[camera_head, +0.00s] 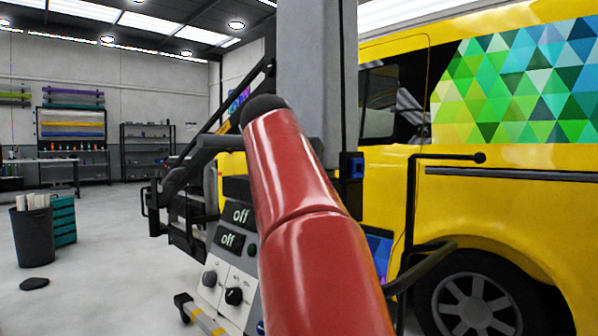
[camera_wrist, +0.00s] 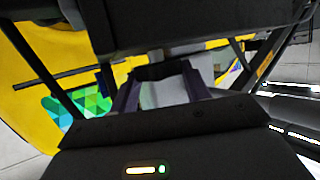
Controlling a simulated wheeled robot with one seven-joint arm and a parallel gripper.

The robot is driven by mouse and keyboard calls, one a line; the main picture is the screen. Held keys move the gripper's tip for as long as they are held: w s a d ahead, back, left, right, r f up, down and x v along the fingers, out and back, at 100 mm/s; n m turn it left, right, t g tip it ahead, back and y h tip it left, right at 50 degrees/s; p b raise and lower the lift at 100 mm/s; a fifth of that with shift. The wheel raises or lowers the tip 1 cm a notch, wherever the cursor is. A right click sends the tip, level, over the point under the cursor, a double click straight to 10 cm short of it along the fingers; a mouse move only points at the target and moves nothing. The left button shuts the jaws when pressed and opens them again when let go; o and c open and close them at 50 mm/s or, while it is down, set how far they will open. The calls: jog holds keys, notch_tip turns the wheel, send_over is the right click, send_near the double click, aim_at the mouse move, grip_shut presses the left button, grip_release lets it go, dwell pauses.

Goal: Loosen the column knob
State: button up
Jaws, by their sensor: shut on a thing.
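In the wrist view, the two fingers of my gripper (camera_wrist: 160,78) reach forward and are closed on a dark piece (camera_wrist: 153,71) between their tips. It appears to be the column knob, but most of it is hidden and its turn cannot be read. In the head view, the grey column (camera_head: 316,60) stands upright in front of the van. My red arm crosses in front of it and hides the gripper and knob there. A small dark box with a blue face (camera_head: 353,166) is on the column's right side.
A control panel (camera_head: 224,290) with two "off" displays and black dials stands left of my arm. Black bars (camera_head: 413,230) stick out at right, near the yellow van (camera_head: 510,220). A dark bin (camera_head: 33,238) and open floor lie at far left.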

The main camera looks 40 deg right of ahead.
jog(key=n, duration=0.1)
jog(key=n+t+y+p, duration=0.1)
jog(key=t+y, duration=0.1)
jog(key=shift+s+d+r+n, duration=0.2)
jog(key=shift+s+r+n, duration=0.05)
jog(key=shift+n, duration=0.15)
jog(key=n+t+y+p, duration=0.2)
jog(key=y, duration=0.1)
jog(key=shift+d+n, duration=0.2)
jog(key=shift+n, duration=0.1)
jog(key=n+y, duration=0.1)
jog(key=n+t+y+p, duration=0.1)
jog(key=n+y, duration=0.1)
jog(key=shift+d+f+y+p, duration=0.2)
jog(key=shift+d+y+p, duration=0.1)
jog(key=shift+p, duration=0.1)
jog(key=shift+f+n+y, duration=0.1)
jog(key=shift+n+y, duration=1.4)
jog(key=shift+y, duration=0.1)
jog(key=o, duration=1)
jog(key=shift+s, duration=0.1)
jog(key=v, duration=0.7)
jog(key=shift+s+d, duration=0.15)
jog(key=shift+s, duration=0.25)
